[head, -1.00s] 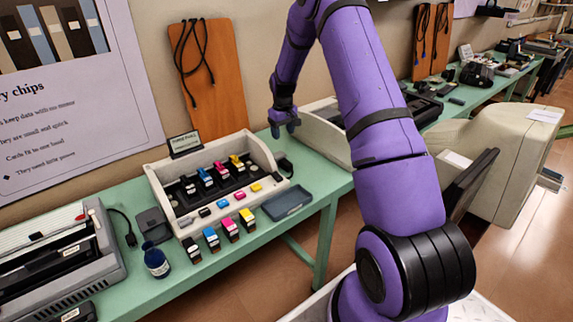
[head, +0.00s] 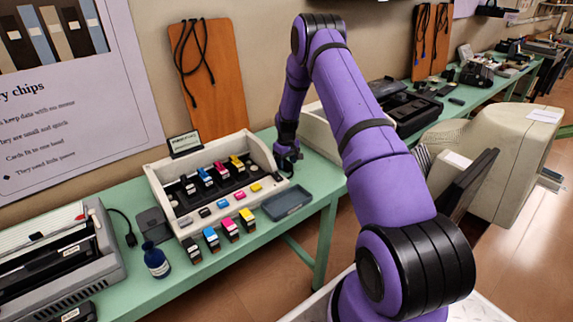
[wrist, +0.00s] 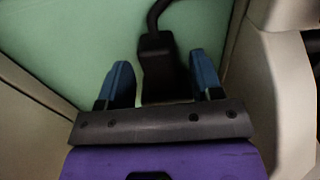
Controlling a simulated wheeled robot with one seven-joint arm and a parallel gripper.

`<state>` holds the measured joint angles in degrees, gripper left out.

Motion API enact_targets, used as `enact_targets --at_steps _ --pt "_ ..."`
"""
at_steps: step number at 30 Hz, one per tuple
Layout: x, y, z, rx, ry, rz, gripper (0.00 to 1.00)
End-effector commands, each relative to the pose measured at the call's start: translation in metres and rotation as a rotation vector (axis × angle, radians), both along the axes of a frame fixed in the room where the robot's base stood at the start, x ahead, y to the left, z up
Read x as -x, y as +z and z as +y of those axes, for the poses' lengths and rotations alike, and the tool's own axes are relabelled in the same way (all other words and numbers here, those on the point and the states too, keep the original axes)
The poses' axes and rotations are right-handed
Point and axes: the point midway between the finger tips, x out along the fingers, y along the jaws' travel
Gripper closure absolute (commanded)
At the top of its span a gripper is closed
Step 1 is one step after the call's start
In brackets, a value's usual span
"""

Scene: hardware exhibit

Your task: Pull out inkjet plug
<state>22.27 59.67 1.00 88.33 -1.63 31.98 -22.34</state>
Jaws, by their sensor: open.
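In the wrist view a black block-shaped plug (wrist: 157,62) with a thick black cable stands over the green tabletop. My gripper (wrist: 162,78) is open, with one blue fingertip on each side of the plug. A gap shows on the left; the right finger is close to the plug, and I cannot tell whether it touches. The plug's lower end is hidden behind the gripper's palm. In the head view my gripper (head: 287,158) is low at the right end of the cream inkjet unit (head: 160,185), which holds several coloured cartridges. There it mostly hides the plug.
A blue-grey tray (head: 287,203) lies just in front of my gripper. Several loose cartridges (head: 229,229) and a blue bottle (head: 156,260) stand along the table front. A cream machine is close on the right.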

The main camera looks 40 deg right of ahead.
Motion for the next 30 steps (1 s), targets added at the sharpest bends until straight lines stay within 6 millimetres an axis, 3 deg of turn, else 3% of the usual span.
enact_targets --at_steps 5,13,14,21,26,30 --pt "0.0 -0.011 0.0 0.0 0.0 0.001 0.4" --pt "0.0 -0.012 0.0 0.0 0.0 0.0 0.4" --pt "0.0 -0.012 0.0 0.0 0.0 0.0 0.43" --pt "0.0 -0.012 0.0 0.0 0.0 0.0 0.98" --pt "0.004 -0.011 0.0 0.0 0.0 0.001 1.0" --pt "0.022 -0.012 -0.001 -0.001 -0.001 0.002 1.0"
